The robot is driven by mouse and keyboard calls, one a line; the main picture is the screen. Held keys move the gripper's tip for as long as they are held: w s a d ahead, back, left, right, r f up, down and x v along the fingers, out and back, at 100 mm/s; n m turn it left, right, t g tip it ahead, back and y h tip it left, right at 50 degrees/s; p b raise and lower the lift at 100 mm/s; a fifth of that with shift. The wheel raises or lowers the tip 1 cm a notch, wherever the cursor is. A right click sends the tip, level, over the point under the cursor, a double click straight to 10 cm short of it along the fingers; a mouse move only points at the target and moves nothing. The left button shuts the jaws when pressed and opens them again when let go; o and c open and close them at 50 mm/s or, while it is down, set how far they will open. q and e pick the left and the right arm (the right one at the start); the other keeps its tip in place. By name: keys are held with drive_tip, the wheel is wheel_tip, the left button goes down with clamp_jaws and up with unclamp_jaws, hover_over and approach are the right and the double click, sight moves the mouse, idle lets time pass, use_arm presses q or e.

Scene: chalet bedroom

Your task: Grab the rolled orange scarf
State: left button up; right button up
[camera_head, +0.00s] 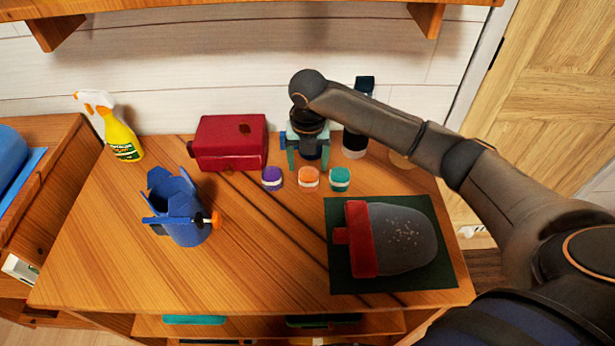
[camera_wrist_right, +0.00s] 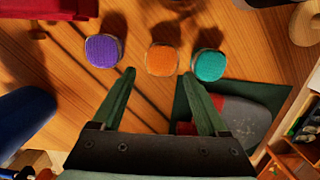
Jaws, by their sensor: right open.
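The rolled orange scarf (camera_head: 308,177) is a small rounded roll with a pale band, on the wooden table between a rolled purple one (camera_head: 272,177) and a rolled teal one (camera_head: 340,179). In the right wrist view the orange scarf (camera_wrist_right: 162,60) shows just beyond and between my fingertips, with the purple roll (camera_wrist_right: 102,50) to the left and the teal roll (camera_wrist_right: 208,65) to the right. My right gripper (camera_head: 308,160) is open and empty, pointing down behind the rolls; it also shows in the right wrist view (camera_wrist_right: 160,76). My left gripper is not in view.
A red box (camera_head: 230,142) stands left of my gripper, and a dark bottle (camera_head: 355,143) right of it. A blue holder (camera_head: 180,222) is at front left. A dark green mat (camera_head: 340,280) bears a red-and-grey item (camera_head: 400,238). A yellow spray bottle (camera_head: 120,138) stands at back left.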

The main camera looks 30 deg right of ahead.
sight(309, 173)
drive_tip(key=f, duration=0.5)
drive_tip(key=w+f, duration=0.1)
drive_tip(key=f, duration=0.1)
drive_tip(key=shift+d+f, duration=0.35)
drive_tip(key=shift+d, duration=0.05)
drive_tip(key=shift+c, duration=0.2)
drive_tip(key=c, duration=1.1)
drive_tip(key=shift+r, duration=0.2)
